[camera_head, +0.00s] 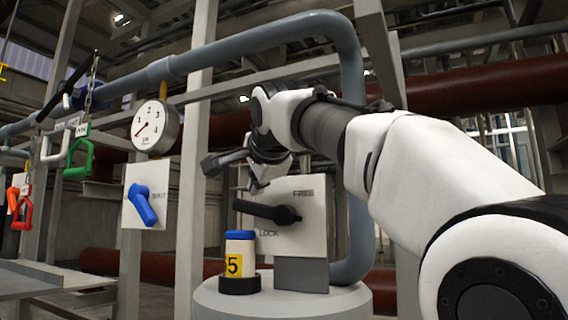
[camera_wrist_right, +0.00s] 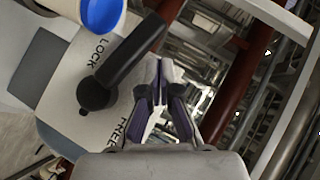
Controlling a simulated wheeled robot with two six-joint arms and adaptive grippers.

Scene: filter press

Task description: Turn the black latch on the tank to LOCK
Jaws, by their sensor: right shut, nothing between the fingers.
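The black latch (camera_head: 268,212) is on a pale panel (camera_head: 310,235) standing on the tank (camera_head: 210,296). The panel reads FREE at upper right and LOCK at lower left. The latch's handle points left and slightly up from its pivot. The latch also shows large in the right wrist view (camera_wrist_right: 125,65). My right gripper (camera_head: 257,186) is just above the handle in the head view. In the right wrist view its shut, empty fingertips (camera_wrist_right: 159,64) are beside the handle's outer half; I cannot tell whether they touch it. My left gripper is out of view.
A blue-capped bottle (camera_head: 240,255) labelled 5 stands on the tank, just below the handle's end. A grey pipe (camera_head: 355,150) bends down behind the panel. A gauge (camera_head: 156,127), a blue lever (camera_head: 141,205) and hanging green and red hooks are at left.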

